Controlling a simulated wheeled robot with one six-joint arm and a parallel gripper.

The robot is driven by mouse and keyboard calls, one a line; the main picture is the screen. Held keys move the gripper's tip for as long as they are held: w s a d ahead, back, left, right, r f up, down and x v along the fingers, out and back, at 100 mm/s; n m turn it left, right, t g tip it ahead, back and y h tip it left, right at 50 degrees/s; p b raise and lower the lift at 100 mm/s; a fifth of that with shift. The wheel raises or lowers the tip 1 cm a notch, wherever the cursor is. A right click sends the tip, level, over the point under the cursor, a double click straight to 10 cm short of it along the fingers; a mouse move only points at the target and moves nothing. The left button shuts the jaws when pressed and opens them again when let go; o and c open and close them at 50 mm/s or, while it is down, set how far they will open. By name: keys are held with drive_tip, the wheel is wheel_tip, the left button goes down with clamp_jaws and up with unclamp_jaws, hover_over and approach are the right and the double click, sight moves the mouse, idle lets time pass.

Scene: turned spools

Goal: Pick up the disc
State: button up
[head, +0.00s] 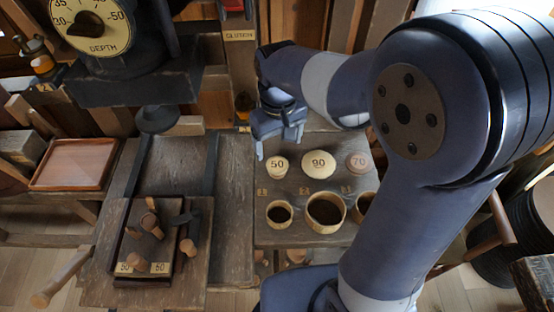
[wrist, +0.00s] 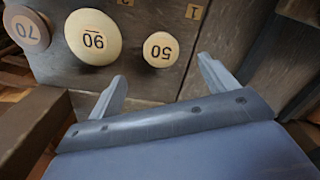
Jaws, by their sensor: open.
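Three round discs with numbers stand in a row on a grey-brown board. The pale 50 disc (head: 277,165) is the leftmost in the head view, the larger pale 90 disc (head: 318,159) is in the middle, and the pinkish-tan 70 disc (head: 357,162) is at the right. In the wrist view the order is reversed: the 70 disc (wrist: 27,29), the 90 disc (wrist: 92,37) and the 50 disc (wrist: 160,49). My gripper (head: 278,147) is open and empty, close to the 50 disc. In the wrist view the 50 disc shows beyond the gap between my fingertips (wrist: 161,69).
Three round cups, a small left one (head: 279,213), a larger middle one (head: 325,211) and a right one (head: 362,205), stand in front of the discs. My arm partly covers the right cup. A peg block (head: 131,244) and a wooden tray (head: 72,164) lie left. A depth gauge (head: 84,22) stands upper left.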

sight(277, 164)
drive_tip(key=shift+a+f+p, duration=0.1)
drive_tip(key=shift+f+p, duration=0.35)
drive_tip(key=shift+f, duration=2.8)
drive_tip(key=shift+f, duration=0.25)
drive_tip(key=shift+c, duration=0.3)
drive_tip(key=c, duration=1)
wheel_tip(277, 164, up, 10)
drive_tip(key=shift+r+b, duration=0.25)
drive_tip(key=shift+b, duration=0.1)
